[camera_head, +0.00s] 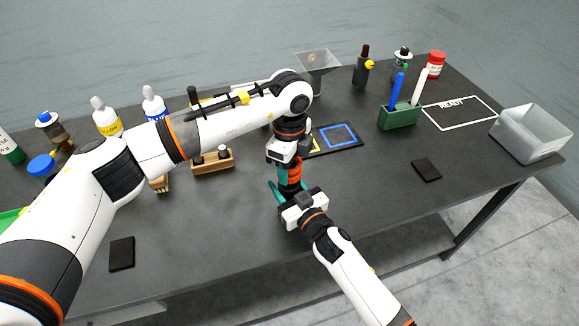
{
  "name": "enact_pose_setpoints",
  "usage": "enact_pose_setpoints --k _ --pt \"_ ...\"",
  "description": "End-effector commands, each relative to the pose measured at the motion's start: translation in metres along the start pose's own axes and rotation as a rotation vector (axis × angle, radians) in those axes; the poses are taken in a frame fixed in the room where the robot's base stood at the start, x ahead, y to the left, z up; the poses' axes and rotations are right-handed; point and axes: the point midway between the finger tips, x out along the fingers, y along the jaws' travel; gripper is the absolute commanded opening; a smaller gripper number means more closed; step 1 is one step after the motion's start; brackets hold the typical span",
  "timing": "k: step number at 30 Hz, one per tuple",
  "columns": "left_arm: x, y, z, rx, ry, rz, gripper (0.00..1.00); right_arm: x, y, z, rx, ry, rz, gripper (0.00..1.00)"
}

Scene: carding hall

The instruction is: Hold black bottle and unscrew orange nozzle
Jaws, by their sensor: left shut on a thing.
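My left gripper (287,172) points down near the table's middle and is shut on the ribbed orange nozzle (295,171). The black bottle (290,189) shows as a small dark part just below the orange, mostly hidden by the grippers. My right gripper (289,191) comes from the front, low at the bottle, with a teal finger on the left side. Whether its fingers press on the bottle is hidden.
Behind are a wooden rack (213,167), white bottles (106,117), a blue-outlined mat (339,136) and a clear hopper (318,62). To the right are a green pen holder (399,117), a black pad (426,170) and a grey bin (530,135). The front left table is mostly clear.

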Motion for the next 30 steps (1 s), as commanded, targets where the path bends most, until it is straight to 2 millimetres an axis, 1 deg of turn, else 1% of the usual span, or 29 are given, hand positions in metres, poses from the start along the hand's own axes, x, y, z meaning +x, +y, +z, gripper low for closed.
enact_pose_setpoints --k 10,14,18,20,22,27,28,30 --pt "-0.002 0.000 0.000 0.000 0.000 0.001 0.21 0.000 0.000 -0.001 0.000 0.002 0.000 0.00" --pt "-0.013 0.001 0.000 0.000 0.001 0.003 0.21 0.000 0.000 -0.001 0.000 0.002 0.000 0.00" --pt "-0.032 0.001 -0.001 0.000 0.001 0.003 0.21 0.000 0.000 -0.001 0.000 0.002 0.000 0.00" --pt "-0.038 0.001 0.000 0.000 0.001 0.003 0.21 0.000 0.000 -0.001 0.000 0.002 0.000 0.00" --pt "-0.041 0.000 0.000 0.000 0.000 0.001 0.21 0.000 0.000 -0.001 0.000 0.002 0.000 0.00" --pt "-0.041 0.000 0.000 0.000 0.000 0.000 0.21 0.000 0.000 -0.001 0.000 0.002 0.000 0.00" --pt "-0.041 0.000 0.000 0.000 0.000 0.000 0.21 0.000 0.000 -0.001 0.000 0.002 0.000 0.50" --pt "-0.040 0.000 0.000 0.000 0.000 0.000 0.21 0.000 0.000 -0.001 0.000 0.002 0.000 0.61"
